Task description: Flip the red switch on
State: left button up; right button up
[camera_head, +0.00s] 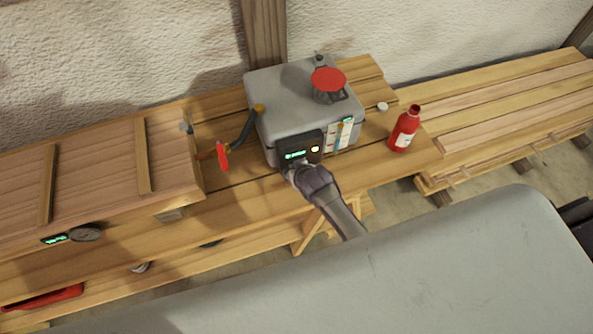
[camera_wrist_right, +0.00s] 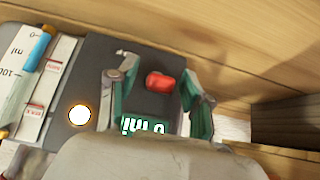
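The red switch (camera_wrist_right: 160,81) sits on the dark control panel (camera_wrist_right: 105,55) in the right wrist view. It lies between the two fingers of my right gripper (camera_wrist_right: 158,95), which is open, with a gap visible on both sides of the switch. In the head view, the panel is on the front of a grey boiler box (camera_head: 290,95), and my right gripper (camera_head: 297,170) is at its lower edge, hiding the switch. A green display (camera_head: 295,155) and a lit round button (camera_head: 315,149) show on the panel. My left gripper is not in view.
A red-handled valve (camera_head: 222,155) and dark hose (camera_head: 243,130) are left of the boiler, beside a long wooden box (camera_head: 100,170). A red filler cap (camera_head: 328,79) tops the boiler. A red bottle (camera_head: 405,128) and white cap (camera_head: 382,106) stand to its right.

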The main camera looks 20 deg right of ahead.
jog(key=v, duration=1.2)
jog(key=shift+f, duration=0.1)
jog(key=s+d+f+n+g+b, duration=0.1)
jog(key=s+f+b, duration=0.3)
jog(key=f, duration=0.7)
jog(key=s+d+f+g+b, duration=0.15)
jog(key=s+f, duration=0.35)
jog(key=f, duration=0.6)
jog(key=s+f+n+g+b, duration=0.1)
jog(key=s+f+b, duration=0.3)
jog(key=f, duration=0.6)
jog(key=s+d+f+g+b, duration=0.1)
jog(key=s+d+f+b, duration=0.1)
jog(key=s+f, duration=0.6)
jog(key=s+d+f+g+b, duration=0.2)
jog(key=s+d+f, duration=0.2)
jog(key=s+f, duration=0.5)
jog(key=s, duration=0.6)
jog(key=shift+s, duration=0.15)
